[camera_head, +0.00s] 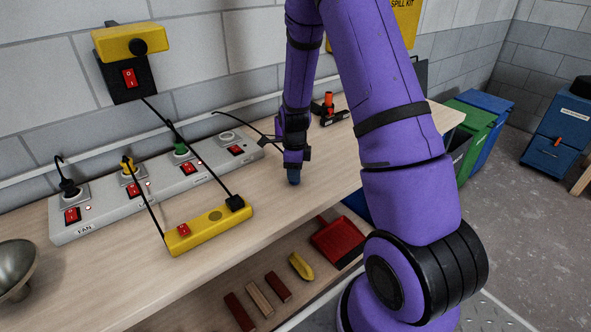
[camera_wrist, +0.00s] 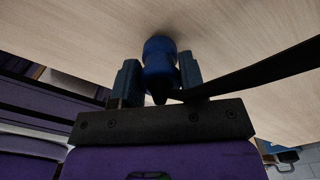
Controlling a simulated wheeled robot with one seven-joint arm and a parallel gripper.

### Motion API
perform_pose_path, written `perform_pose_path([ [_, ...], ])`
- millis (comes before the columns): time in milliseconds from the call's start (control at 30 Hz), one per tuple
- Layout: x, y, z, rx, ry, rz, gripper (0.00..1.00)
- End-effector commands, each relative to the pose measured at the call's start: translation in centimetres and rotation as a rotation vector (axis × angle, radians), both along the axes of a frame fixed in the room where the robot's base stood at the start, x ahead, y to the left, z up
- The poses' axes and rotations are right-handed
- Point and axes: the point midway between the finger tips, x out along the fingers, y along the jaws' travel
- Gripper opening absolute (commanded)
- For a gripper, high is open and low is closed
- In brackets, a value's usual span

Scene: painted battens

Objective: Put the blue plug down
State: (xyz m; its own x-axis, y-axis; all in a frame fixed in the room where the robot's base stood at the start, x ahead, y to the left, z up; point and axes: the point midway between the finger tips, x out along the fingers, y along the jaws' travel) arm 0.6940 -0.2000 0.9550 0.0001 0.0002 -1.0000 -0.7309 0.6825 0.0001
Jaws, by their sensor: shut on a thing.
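The blue plug (camera_wrist: 160,62) is between the two fingers of my gripper (camera_wrist: 158,84) in the wrist view, with the pale wooden bench top just beyond it. A dark cable runs from it to the right in that view. In the head view my gripper (camera_head: 293,165) points down over the bench, right of the grey power strip (camera_head: 150,192). The plug (camera_head: 294,180) shows as a small dark blue end below it, at or very near the bench top. I cannot tell whether it touches. The cable reaches back toward the strip.
A yellow power strip (camera_head: 208,229) lies in front of the grey one. A metal bowl-like thing (camera_head: 14,270) stands at the left. A black and orange tool (camera_head: 329,110) lies behind my gripper. The bench top (camera_head: 270,215) is clear around the plug. A red dustpan (camera_head: 338,241) is below.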

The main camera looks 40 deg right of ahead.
Motion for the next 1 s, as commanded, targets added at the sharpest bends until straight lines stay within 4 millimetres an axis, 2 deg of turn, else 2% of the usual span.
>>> perform_pose_path([
  [467, 0.00, -0.03, -1.06, 0.000, 0.000, 0.000, 0.10],
  [500, 0.00, -0.03, -1.05, 0.000, 0.000, 0.000, 0.41],
  [600, 0.00, -0.01, -1.05, 0.000, 0.000, 0.000, 0.64],
  [867, 0.00, -0.01, -1.03, 0.000, 0.000, 0.000, 0.64],
  [1000, 0.04, -0.02, -0.41, 0.000, -0.001, -0.001, 0.64],
])
